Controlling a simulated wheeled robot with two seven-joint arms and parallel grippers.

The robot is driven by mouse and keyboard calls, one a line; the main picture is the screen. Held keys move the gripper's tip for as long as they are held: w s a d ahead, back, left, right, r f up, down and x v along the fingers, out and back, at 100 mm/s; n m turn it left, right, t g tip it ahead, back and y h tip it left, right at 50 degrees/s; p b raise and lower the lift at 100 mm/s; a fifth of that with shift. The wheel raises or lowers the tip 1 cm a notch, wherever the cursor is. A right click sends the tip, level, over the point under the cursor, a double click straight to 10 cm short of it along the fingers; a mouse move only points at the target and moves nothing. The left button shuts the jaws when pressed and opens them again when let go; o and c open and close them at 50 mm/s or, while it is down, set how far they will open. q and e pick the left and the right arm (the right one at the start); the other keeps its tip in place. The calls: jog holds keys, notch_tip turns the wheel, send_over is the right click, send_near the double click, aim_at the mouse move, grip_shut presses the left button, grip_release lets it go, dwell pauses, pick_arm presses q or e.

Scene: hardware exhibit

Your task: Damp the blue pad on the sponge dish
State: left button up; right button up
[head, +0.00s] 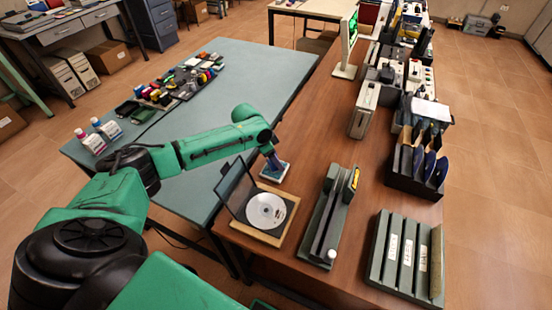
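My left arm reaches in from the left over the wooden table. Its gripper (272,157) points down at the small white dish (284,177), just behind the open disc case. A blue patch (274,165) shows at the fingertips, low over the dish; it looks like the blue pad. The view is too small to tell whether the fingers grip it or whether it touches the sponge. The gripper covers part of the dish, and the sponge surface is not clear. My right gripper is not in view.
The open case with a disc (266,211) lies close in front of the dish, its dark lid (236,186) standing up. A long grey-green device (328,215) stands to the right, binders (405,255) further right. The teal table (235,95) is mostly clear; bottles (104,130) stand on its left.

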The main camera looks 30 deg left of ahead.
pick_arm(q)
jog(key=shift+f, duration=0.15)
dwell(0.3)
jog(key=shift+f+b, duration=0.3)
jog(key=shift+s+f, duration=0.1)
jog(key=shift+f, duration=0.05)
dwell(1.4)
notch_tip(320, 180, up, 7)
jog(key=p, duration=0.7)
jog(key=shift+p, duration=0.4)
